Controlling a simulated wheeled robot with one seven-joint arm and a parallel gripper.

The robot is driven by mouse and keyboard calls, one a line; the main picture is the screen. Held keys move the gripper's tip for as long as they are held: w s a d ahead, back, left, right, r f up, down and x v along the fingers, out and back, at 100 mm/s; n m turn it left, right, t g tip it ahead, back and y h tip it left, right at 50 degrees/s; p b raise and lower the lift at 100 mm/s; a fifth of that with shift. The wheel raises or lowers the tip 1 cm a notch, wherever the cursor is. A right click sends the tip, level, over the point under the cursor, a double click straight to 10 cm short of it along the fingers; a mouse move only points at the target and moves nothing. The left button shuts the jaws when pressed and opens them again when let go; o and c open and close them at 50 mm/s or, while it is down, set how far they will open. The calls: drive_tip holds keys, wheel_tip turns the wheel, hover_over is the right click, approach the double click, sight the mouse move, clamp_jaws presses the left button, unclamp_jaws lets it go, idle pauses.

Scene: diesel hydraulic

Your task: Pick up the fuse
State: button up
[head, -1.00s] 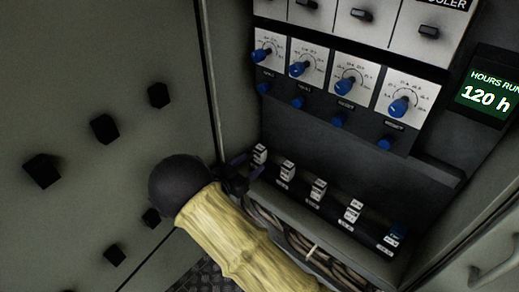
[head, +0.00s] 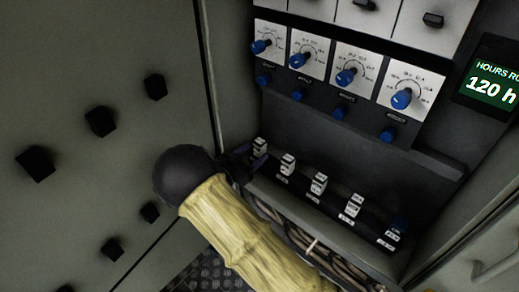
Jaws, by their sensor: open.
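A row of small white fuse-like blocks stands on the dark ledge of the cabinet. The leftmost block (head: 260,146) is beside my gripper. Others are the second block (head: 288,164), the third block (head: 318,183) and the fourth block (head: 352,206). A dark blue piece (head: 399,222) sits at the right end of the row. I cannot tell which one is the fuse. My gripper (head: 252,161) is dark and small in view, open, just below and left of the leftmost block. My own wrist hides part of it, and no contact is clear.
Above the row is a panel with blue dials (head: 346,77) and small blue knobs. An hours display (head: 492,88) is at the right. Cables (head: 318,250) run below the ledge. A grey wall with black blocks (head: 101,121) stands at left.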

sight(257, 152)
drive_tip(key=b+x, duration=0.2)
drive_tip(key=x, duration=0.2)
drive_tip(key=shift+w+d+f+b, duration=0.1)
drive_tip(key=shift+w+d+b, duration=0.1)
drive_tip(key=shift+d+b, duration=0.2)
drive_tip(key=shift+w+d, duration=0.15)
drive_tip(key=shift+w, duration=0.15)
drive_tip(key=c, duration=1.1)
drive_tip(key=shift+r, duration=0.25)
wheel_tip(257, 152, up, 10)
drive_tip(key=p, duration=0.4)
drive_tip(key=shift+f+p, duration=0.1)
drive_tip(key=shift+p, duration=0.25)
